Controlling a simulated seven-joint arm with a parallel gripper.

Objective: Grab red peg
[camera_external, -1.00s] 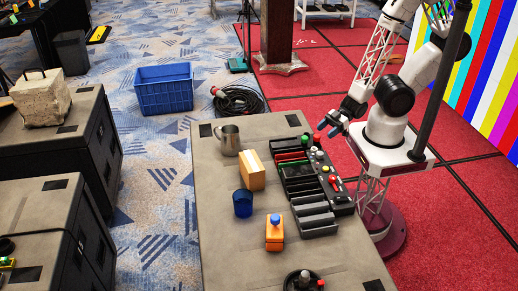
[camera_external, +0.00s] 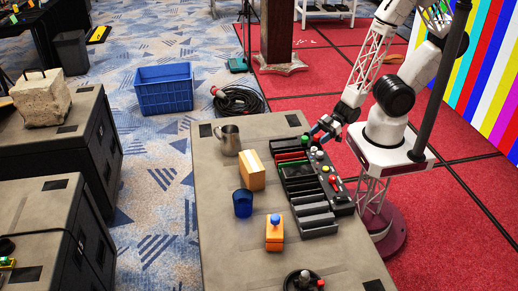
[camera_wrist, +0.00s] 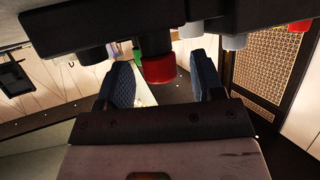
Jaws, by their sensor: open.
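A red peg (camera_wrist: 158,68) shows in the wrist view, sticking out from a dark panel (camera_wrist: 170,20) along the top of that picture. My gripper (camera_wrist: 164,78) is open, with one blue-padded finger on each side of the red peg and gaps visible to both. In the external view my gripper (camera_external: 322,130) is low at the far end of the black panel (camera_external: 343,204). Which peg is between the fingers there is hard to make out. Another red peg (camera_external: 332,178) stands farther along the panel.
A green peg (camera_wrist: 137,55) is close by the left finger in the wrist view, with grey and red pegs to the right. A black tray rack (camera_external: 305,207), a tan block (camera_external: 252,170), a blue cup (camera_external: 242,203) and a metal mug (camera_external: 228,140) stand on the table.

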